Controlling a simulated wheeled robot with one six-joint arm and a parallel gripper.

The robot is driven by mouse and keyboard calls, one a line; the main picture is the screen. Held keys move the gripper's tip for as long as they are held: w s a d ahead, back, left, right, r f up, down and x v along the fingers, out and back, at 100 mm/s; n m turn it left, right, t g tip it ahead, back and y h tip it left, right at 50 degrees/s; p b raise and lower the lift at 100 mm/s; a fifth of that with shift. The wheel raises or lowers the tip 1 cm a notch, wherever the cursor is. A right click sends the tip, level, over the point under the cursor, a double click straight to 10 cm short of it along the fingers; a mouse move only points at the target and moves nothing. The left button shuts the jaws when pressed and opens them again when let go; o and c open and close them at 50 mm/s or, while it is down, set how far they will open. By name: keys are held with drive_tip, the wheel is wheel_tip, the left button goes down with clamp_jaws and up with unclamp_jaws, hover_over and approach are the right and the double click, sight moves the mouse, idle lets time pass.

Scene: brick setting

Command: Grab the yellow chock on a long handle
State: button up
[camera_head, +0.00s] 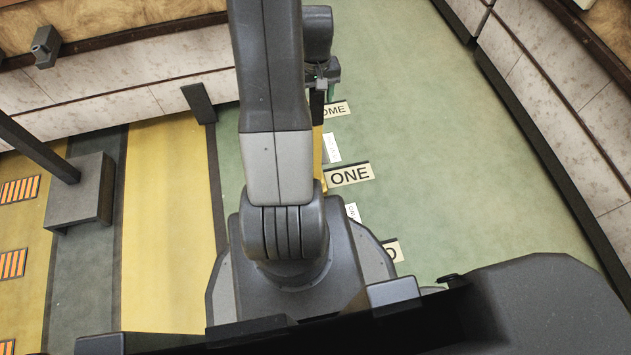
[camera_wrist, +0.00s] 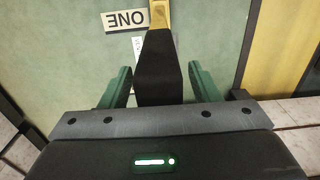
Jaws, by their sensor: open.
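My gripper (camera_wrist: 159,86) is open, its two green fingers standing on either side of a broad black piece (camera_wrist: 157,68). A gap shows between each finger and that piece. The black piece joins a yellow strip (camera_wrist: 160,14) at the top of the wrist view; together they look like the long-handled chock, seen nearly end-on. In the head view, my gripper (camera_head: 325,80) is beyond my arm, and a narrow yellow strip (camera_head: 318,150) shows just below it, mostly hidden by the arm. The chock's far end is hidden.
A sign reading ONE (camera_head: 349,175) and other labels lie on the green floor (camera_head: 430,120). A pale wall (camera_head: 570,110) runs along the right, another (camera_head: 110,75) along the back left. A grey post base (camera_head: 80,190) stands left. Green floor at right is clear.

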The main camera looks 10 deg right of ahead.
drive_tip(key=shift+f, duration=0.7)
clamp_jaws()
drive_tip(key=shift+w+r, duration=0.15)
idle(0.8)
